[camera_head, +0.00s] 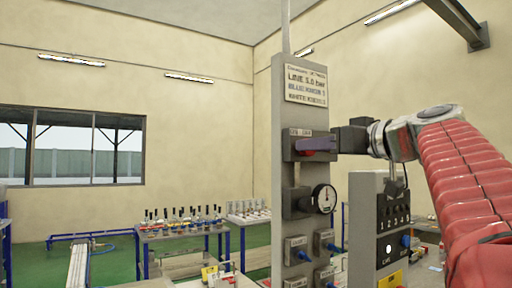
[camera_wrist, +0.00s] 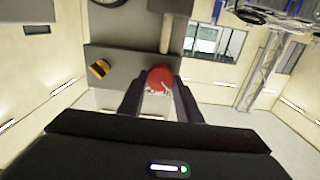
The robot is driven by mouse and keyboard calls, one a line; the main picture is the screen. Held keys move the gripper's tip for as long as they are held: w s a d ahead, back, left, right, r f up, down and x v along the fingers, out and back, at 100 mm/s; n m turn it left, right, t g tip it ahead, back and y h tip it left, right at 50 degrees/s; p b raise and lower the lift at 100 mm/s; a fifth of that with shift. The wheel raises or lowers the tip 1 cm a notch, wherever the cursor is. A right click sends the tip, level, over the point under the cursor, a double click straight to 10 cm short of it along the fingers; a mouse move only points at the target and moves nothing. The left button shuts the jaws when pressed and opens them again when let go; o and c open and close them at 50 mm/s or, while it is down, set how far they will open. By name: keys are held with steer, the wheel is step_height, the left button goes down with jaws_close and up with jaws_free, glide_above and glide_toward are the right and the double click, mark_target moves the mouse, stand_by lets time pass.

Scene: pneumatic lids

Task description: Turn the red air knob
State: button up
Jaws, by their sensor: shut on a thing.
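The red air knob (camera_wrist: 160,77) sits on a grey panel and shows between the two dark fingers of my gripper (camera_wrist: 160,92) in the wrist view. The fingers are shut on it, one on each side. In the head view my gripper (camera_head: 318,145) reaches the upper part of the grey column from the right. Only a small bit of the red knob (camera_head: 308,153) shows there, the rest hidden behind the purple-grey finger. The knob's exact turn angle cannot be told.
The grey column (camera_head: 283,90) carries a text plate (camera_head: 306,84), a round gauge (camera_head: 324,199) below my gripper, and several blue knobs lower down. A grey box with switches (camera_head: 393,212) stands close right. A table with bottles (camera_head: 182,231) is behind left.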

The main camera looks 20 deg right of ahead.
steer(key=shift+m, duration=0.4)
steer(key=shift+w+d+f+m, duration=0.1)
steer(key=shift+m, duration=2.75)
steer(key=shift+s+d+f+m, duration=0.1)
steer(key=shift+m, duration=2.8)
steer(key=shift+w+d+f+m, duration=0.1)
steer(key=shift+m, duration=2.75)
steer(key=o, duration=0.8)
steer(key=shift+o, duration=1.2)
steer(key=shift+r, duration=0.1)
steer(key=s+d, duration=0.1)
steer(key=s, duration=1.2)
steer(key=shift+s+d, duration=0.4)
